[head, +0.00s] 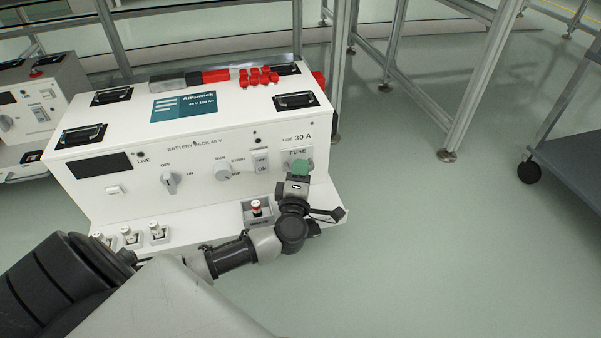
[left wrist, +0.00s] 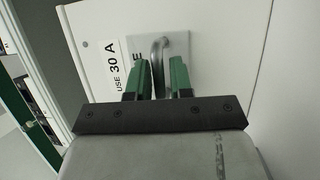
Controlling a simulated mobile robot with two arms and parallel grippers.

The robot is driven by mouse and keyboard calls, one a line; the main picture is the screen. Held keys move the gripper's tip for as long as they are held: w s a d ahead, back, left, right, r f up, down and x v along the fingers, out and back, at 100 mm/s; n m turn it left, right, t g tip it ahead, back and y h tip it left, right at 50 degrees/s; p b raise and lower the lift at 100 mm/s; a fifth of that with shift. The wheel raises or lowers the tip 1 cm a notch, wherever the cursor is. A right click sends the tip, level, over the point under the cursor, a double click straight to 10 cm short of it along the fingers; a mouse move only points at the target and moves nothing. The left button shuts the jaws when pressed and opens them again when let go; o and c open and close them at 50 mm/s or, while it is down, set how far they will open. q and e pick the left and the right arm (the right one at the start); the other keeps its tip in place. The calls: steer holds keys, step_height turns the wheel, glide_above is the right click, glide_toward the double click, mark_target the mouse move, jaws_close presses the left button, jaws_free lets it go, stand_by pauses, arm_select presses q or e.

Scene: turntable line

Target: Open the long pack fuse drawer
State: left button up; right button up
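The long white battery pack (head: 215,135) stands on the left of the head view. Its fuse drawer (head: 299,154), labelled FUSE, is at the right end of the front face, beside the text USE 30 A. In the left wrist view the drawer's light plate (left wrist: 180,42) carries a grey metal handle (left wrist: 157,46). The drawer front looks flush with the face, partly hidden by my gripper. My left gripper (head: 301,168) is at the handle. Its green fingers, also in the left wrist view (left wrist: 160,64), stand apart on either side of the handle, with small gaps visible. My right gripper is not in view.
Knobs (head: 170,182) and switches line the front face. A red button (head: 256,207) on a grey box sits on the ledge below, close to my left arm. Another pack (head: 40,110) stands at far left.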

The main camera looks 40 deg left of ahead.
arm_select(q)
jaws_close()
